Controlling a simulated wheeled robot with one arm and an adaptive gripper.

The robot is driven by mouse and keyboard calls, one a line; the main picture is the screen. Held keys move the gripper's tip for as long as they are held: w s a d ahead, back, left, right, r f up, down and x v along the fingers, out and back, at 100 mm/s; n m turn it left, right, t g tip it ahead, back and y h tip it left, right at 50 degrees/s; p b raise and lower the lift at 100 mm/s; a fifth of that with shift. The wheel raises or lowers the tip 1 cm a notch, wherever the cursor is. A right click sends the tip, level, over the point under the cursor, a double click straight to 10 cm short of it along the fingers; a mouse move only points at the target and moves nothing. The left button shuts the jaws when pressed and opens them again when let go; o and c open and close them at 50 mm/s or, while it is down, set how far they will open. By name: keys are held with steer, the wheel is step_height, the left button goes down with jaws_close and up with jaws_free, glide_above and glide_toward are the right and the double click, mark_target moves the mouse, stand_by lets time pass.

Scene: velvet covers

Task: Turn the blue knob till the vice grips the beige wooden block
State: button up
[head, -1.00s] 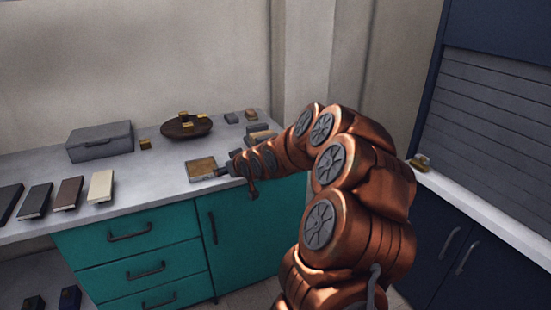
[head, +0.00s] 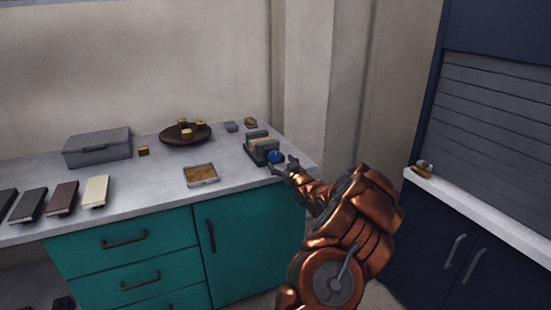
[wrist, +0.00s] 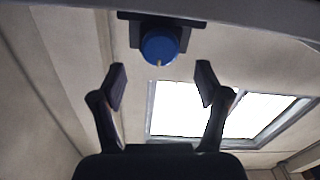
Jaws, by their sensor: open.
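The grey vice stands near the right end of the counter (head: 240,178), with the beige wooden block (head: 261,144) between its jaws (head: 254,135). I cannot tell whether the jaws touch the block. The blue knob (head: 275,156) is on the vice's near right end. In the wrist view the blue knob (wrist: 159,48) faces me, with a small pale mark at its lower edge. My gripper (head: 286,165) is beside the knob in the head view. In the wrist view my gripper (wrist: 160,80) is open, and the knob shows beyond and between its spread fingertips. The block is hidden there.
A shallow tray (head: 202,182) lies left of the vice. A brown bowl (head: 172,136) with small yellowish blocks, a grey case (head: 97,148) and several flat books stand farther left. Small blocks lie behind the vice. The wall corner is close on its right.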

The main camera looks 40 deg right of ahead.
mark_target(275, 157)
steer(key=shift+x, duration=2.7)
steer(key=shift+p, duration=0.3)
steer(key=c, duration=1.2)
